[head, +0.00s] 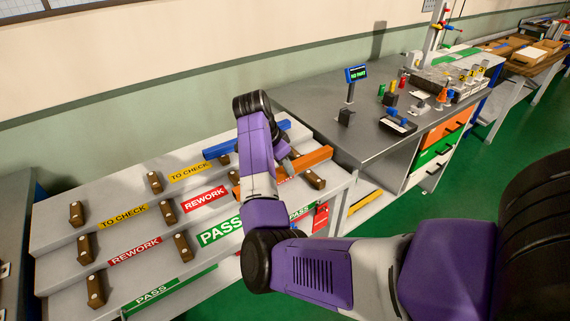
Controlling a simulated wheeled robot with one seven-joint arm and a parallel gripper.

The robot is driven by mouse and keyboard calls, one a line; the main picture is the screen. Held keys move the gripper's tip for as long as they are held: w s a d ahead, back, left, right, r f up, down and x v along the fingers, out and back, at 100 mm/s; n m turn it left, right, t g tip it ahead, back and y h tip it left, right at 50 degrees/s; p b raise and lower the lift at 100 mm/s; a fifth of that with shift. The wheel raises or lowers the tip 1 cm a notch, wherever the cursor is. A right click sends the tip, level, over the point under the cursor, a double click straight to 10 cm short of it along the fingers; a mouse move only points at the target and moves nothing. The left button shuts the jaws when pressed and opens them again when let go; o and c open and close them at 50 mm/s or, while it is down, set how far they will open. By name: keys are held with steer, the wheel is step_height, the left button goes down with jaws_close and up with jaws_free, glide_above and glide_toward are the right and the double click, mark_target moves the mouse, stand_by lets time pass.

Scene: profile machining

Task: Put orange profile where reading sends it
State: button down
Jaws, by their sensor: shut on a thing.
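The orange profile (311,159) lies across the right part of the stepped rack (110,185), over a REWORK label on the middle step. My arm hides its middle, and its left end shows past the arm. My gripper (285,158) is mostly hidden behind my purple arm and is shut on the orange profile. I cannot tell whether the profile touches its rests. A small display (356,74) on the grey bench shows green text that seems to read NO PART.
A blue profile (219,149) lies on the top TO CHECK step behind my arm. Wooden rests (168,211) stand along the steps; the lower step is labelled PASS. The grey bench (310,105) holds a black-and-blue fixture (398,122), coloured pieces and a height stand (437,35).

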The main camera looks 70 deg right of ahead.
steer(key=shift+f+b, duration=1.85)
steer(key=shift+f, duration=1.75)
steer(key=shift+f, duration=0.25)
steer(key=c, duration=1.1)
jaws_free()
steer(key=shift+o, duration=0.2)
steer(key=b+v, duration=0.1)
steer(key=v, duration=0.6)
steer(key=shift+a+r, duration=0.1)
steer(key=shift+r, duration=0.25)
